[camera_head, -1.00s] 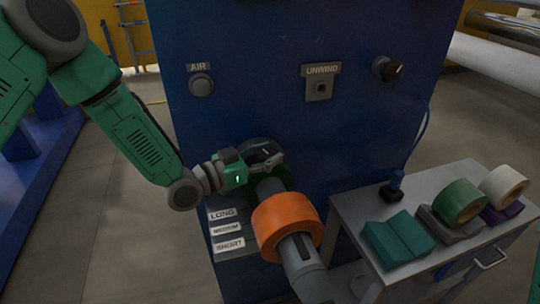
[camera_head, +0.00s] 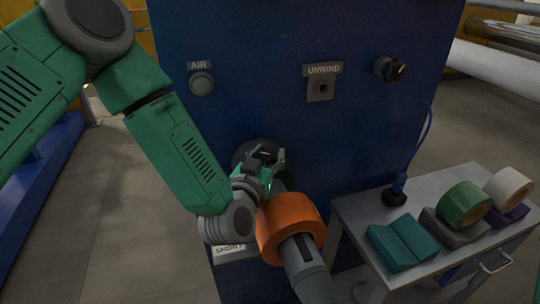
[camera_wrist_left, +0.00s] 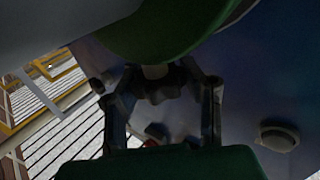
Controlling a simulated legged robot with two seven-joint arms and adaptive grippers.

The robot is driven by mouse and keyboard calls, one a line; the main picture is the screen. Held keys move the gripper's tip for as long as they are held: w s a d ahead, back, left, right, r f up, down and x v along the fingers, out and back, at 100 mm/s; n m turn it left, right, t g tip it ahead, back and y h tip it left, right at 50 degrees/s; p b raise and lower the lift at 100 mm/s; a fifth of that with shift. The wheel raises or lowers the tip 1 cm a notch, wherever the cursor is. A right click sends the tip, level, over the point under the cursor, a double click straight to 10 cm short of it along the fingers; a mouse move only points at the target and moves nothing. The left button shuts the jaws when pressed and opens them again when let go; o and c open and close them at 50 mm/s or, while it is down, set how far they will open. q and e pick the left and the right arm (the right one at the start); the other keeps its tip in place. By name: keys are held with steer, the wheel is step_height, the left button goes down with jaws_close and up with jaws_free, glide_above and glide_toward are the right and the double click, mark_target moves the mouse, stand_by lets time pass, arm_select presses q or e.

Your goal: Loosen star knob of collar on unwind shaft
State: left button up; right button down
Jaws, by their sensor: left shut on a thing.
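The grey unwind shaft (camera_head: 308,268) sticks out of the blue machine panel and carries an orange roll (camera_head: 284,228). Behind the roll, the green round collar (camera_head: 283,164) is mostly hidden by my gripper; it shows as a green curved body at the top of the left wrist view (camera_wrist_left: 160,38). A short stem runs from it to the dark star knob (camera_wrist_left: 158,88). My left gripper (camera_head: 265,158) is at the collar, left of and behind the roll. In the left wrist view its two fingers (camera_wrist_left: 160,100) are shut on the star knob from both sides. My right gripper is not in view.
A grey cart (camera_head: 350,206) at the right holds teal blocks (camera_head: 404,243), a green roll (camera_head: 464,202) and a white roll (camera_head: 509,186). The AIR button (camera_head: 201,83), UNWIND switch (camera_head: 320,89) and black knob (camera_head: 390,69) are on the panel above.

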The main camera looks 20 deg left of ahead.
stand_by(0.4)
arm_select(q)
steer(key=o, duration=1.2)
steer(key=s, duration=1.2)
steer(key=shift+a, duration=0.2)
steer(key=shift+w, duration=0.1)
